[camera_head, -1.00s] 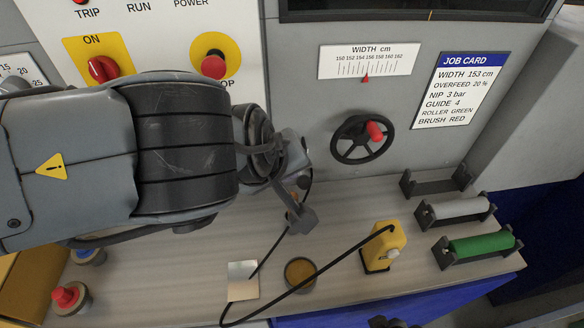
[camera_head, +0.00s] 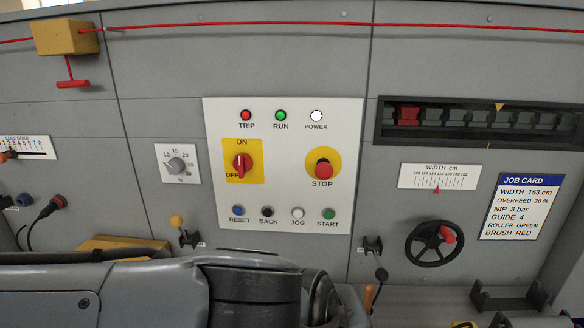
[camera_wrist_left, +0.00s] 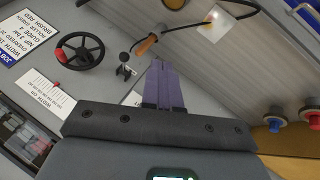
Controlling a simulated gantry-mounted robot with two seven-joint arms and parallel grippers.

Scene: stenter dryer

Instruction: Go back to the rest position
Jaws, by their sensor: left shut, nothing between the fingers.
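My left arm reaches in from the left along the bottom of the head view, with its wrist in front of the worktop. Its gripper (camera_wrist_left: 161,85) shows in the left wrist view as two purple fingers closed together, with nothing between them. A wooden-handled tool (camera_wrist_left: 147,45) with a black lead is just beyond the fingertips, apart from them as far as I can tell. The handle also shows in the head view (camera_head: 368,297), beside my wrist. My right gripper is not in view.
The control panel (camera_head: 283,166) stands behind my arm. A yellow-knobbed lever (camera_head: 177,222) is above the arm, and the handwheel (camera_head: 434,243) is to the right. In the wrist view, red and blue buttons (camera_wrist_left: 276,123) stand on the worktop, and a metal plate (camera_wrist_left: 228,24) lies at the top.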

